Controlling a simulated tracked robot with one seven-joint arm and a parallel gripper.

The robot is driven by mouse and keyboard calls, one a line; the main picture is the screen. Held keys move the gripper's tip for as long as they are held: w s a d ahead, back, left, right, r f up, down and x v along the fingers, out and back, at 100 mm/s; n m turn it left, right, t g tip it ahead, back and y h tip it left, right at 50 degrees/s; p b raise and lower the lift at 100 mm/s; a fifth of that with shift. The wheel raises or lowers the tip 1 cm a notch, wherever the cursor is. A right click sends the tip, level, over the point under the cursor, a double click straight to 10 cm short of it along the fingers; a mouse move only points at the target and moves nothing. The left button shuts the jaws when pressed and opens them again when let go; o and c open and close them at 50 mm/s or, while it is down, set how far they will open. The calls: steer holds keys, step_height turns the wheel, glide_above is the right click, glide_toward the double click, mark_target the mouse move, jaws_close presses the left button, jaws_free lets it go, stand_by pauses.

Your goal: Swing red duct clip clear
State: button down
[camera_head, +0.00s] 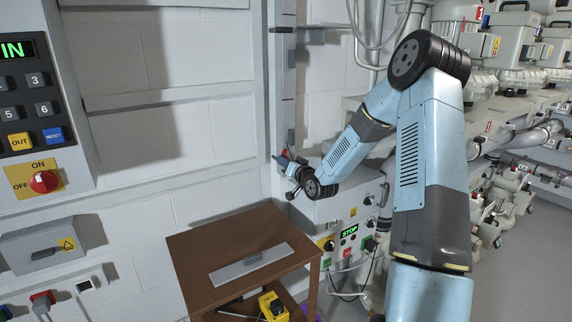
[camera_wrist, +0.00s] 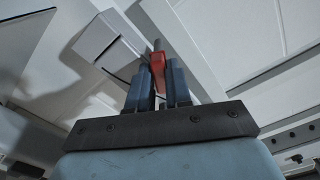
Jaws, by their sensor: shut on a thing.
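The red duct clip (camera_wrist: 157,64) shows in the wrist view, between the two blue-grey fingers of my gripper (camera_wrist: 158,82). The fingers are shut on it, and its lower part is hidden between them. A thin grey pin rises from its top. A pale grey box-like piece (camera_wrist: 104,40) lies just left of the clip. In the head view my gripper (camera_head: 282,160) is at the grey vertical duct (camera_head: 283,110) by the wall. The clip there is small, with only a trace of red beside the fingers.
A brown table (camera_head: 200,260) with a flat grey plate (camera_head: 250,263) stands below my gripper. A grey control box (camera_head: 345,208) with a lit STOP sign is close to the right of it. A keypad panel (camera_head: 40,100) is on the left wall. Machinery and pipes (camera_head: 520,60) fill the right side.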

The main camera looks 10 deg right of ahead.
steer(key=n, duration=0.5)
steer(key=shift+s+a+f+n, duration=0.15)
steer(key=shift+a+n, duration=0.05)
steer(key=shift+n, duration=0.1)
stand_by(0.4)
steer(key=c, duration=1.1)
jaws_free()
steer(key=v, duration=1.3)
steer(key=shift+s+d, duration=0.15)
steer(key=shift+s, duration=0.1)
steer(key=shift+r, duration=0.2)
